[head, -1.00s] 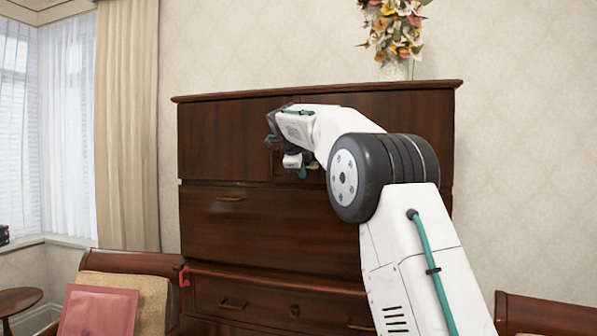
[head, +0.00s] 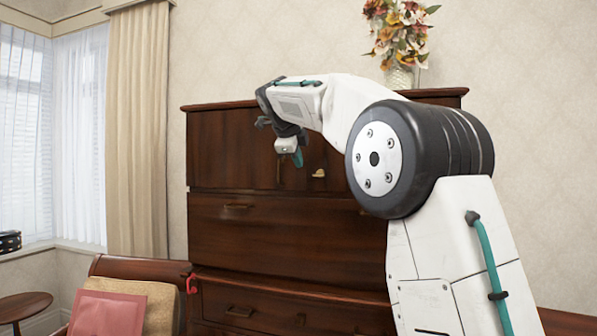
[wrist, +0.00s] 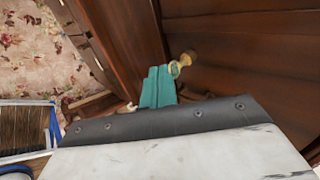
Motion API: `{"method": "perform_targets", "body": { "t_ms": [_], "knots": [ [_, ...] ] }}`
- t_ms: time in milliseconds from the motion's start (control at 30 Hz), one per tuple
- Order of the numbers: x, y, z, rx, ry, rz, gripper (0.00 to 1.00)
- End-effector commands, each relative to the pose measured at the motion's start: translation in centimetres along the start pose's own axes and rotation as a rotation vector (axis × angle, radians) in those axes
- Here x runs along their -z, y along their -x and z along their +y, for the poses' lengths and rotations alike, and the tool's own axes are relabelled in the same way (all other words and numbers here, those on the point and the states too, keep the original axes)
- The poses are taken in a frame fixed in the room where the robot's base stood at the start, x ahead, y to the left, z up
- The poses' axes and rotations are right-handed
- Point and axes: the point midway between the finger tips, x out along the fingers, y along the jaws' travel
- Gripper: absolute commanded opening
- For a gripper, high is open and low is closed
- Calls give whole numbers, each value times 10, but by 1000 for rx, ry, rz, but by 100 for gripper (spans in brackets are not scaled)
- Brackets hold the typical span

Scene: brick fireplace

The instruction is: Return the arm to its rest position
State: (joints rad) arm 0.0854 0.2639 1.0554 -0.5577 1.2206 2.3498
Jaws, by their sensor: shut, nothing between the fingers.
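My arm rises from the lower right in the head view and bends left at its dark round joint. My gripper (head: 297,157) hangs at the arm's end in front of the upper part of the dark wooden cabinet (head: 290,235). In the wrist view the teal fingers of my gripper (wrist: 158,88) are together and hold nothing. A brass knob (wrist: 181,64) shows just beyond them. In the head view a knob (head: 319,173) is just right of the gripper. I cannot tell the exact gap between the fingers and the cabinet.
A vase of flowers (head: 399,75) stands on the cabinet top. A wooden seat with a pink cushion (head: 106,313) is at the lower left, near a small round table (head: 24,305). A curtained window is at the left. A floral carpet (wrist: 40,50) shows in the wrist view.

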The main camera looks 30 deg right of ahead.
Motion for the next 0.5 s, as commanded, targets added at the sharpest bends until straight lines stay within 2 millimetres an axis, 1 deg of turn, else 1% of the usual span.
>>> {"method": "perform_targets", "body": {
  "t_ms": [100,233,300,367,433,467,500],
  "knots": [
    [1,4,0,-1,0,1,0],
    [1,4,0,-1,5,2,0],
    [2,4,0,-1,40,2,0],
    [2,4,0,-2,108,1,0],
    [0,0,6,-20,240,-5,0],
    [-2,-7,14,-40,317,-7,0],
    [-4,-19,30,-78,433,-11,0]
  ]
}}
